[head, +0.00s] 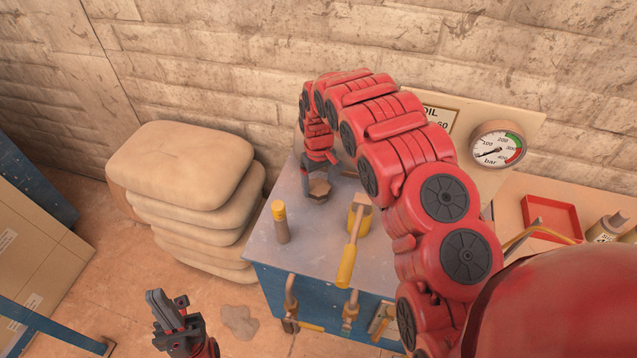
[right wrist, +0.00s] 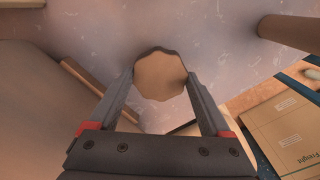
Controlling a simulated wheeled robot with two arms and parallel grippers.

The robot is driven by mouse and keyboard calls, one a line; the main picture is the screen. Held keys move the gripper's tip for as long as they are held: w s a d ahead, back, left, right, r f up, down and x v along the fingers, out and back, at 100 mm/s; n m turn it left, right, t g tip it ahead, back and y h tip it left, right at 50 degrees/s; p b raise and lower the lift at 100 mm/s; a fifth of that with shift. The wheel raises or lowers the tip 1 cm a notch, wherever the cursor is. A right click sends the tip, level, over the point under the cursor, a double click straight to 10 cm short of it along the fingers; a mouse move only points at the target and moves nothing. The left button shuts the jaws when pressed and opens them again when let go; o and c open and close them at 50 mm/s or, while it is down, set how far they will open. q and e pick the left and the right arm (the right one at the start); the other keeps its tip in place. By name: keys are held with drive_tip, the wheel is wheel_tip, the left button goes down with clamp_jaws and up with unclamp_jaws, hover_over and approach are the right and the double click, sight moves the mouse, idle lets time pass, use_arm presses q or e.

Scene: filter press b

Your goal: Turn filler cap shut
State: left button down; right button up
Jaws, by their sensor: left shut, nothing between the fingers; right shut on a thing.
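The filler cap (head: 319,188) is a brown, many-sided knob on the grey top of the blue cabinet, in the head view. In the right wrist view the cap (right wrist: 160,76) shows from above as a tan disc with a dark scalloped edge. My right gripper (head: 318,178) reaches down to it from above and is shut on it, one finger on each side. What lies under the cap is hidden. My left gripper (head: 166,312) is shut and empty, low at the left front, away from the cabinet.
A yellow-capped post (head: 281,222) and a yellow-handled lever (head: 350,250) stand on the cabinet top (head: 310,235) near the cap. Valves hang on its front. Stacked sacks (head: 185,165) stand left. A pressure gauge (head: 497,145) and red tray (head: 551,217) are at right.

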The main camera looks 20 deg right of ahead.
sight(318, 186)
drive_tip(key=o, duration=1.2)
drive_tip(key=shift+r, duration=0.1)
wheel_tip(318, 186, up, 17)
drive_tip(key=p, duration=1.6)
drive_tip(key=shift+r, duration=0.1)
